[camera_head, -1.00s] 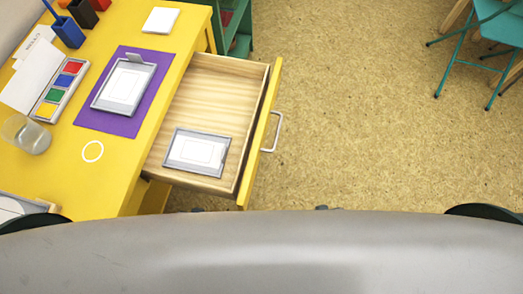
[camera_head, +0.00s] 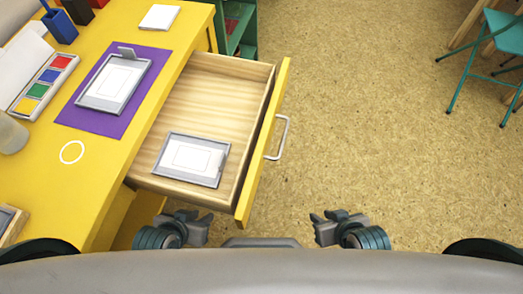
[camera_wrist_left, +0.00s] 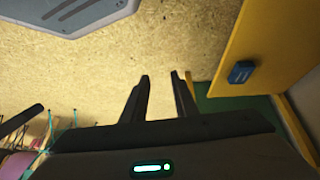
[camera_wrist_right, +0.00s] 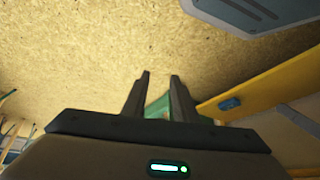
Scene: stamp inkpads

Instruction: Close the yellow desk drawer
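The yellow desk drawer (camera_head: 262,150) is pulled well out of the yellow desk (camera_head: 87,185) in the head view. Its metal handle (camera_head: 283,138) is on the front, facing right. A grey-framed pad with a white sheet (camera_head: 190,158) lies inside the drawer. My left gripper (camera_head: 195,220) is below the drawer's near side in the picture, apart from the handle. My right gripper (camera_head: 325,220) is over the floor, right of and below the handle. Both are empty, with fingers apart in the left wrist view (camera_wrist_left: 160,82) and right wrist view (camera_wrist_right: 160,82).
On the desktop are another grey-framed pad (camera_head: 114,82) on a purple mat (camera_head: 87,118), a color inkpad set (camera_head: 44,88) and a white square (camera_head: 159,17). A teal chair (camera_head: 490,62) stands far right. The floor (camera_head: 380,130) right of the drawer is clear.

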